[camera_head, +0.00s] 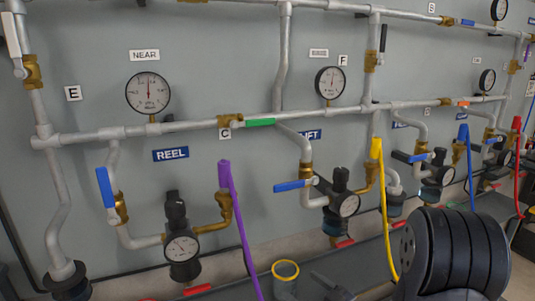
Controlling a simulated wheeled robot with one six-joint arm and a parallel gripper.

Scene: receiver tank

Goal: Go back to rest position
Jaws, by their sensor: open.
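The task names no object. I cannot make out my gripper or its fingertips in the head camera view, so its place relative to the pipework cannot be seen. The view faces a grey wall with metal pipes, round gauges and coloured valve handles. A gauge (148,92) hangs under the NEAR label (145,55). A second gauge (330,82) is near the F label (343,60). A green handle (261,122) lies along the middle pipe.
Blue handles (105,187) and (293,185) are on the lower branches. A purple hose (239,222) and a yellow hose (383,210) hang down. A yellow-rimmed cup (285,284) stands below. A large black ribbed shape (465,250) fills the lower right.

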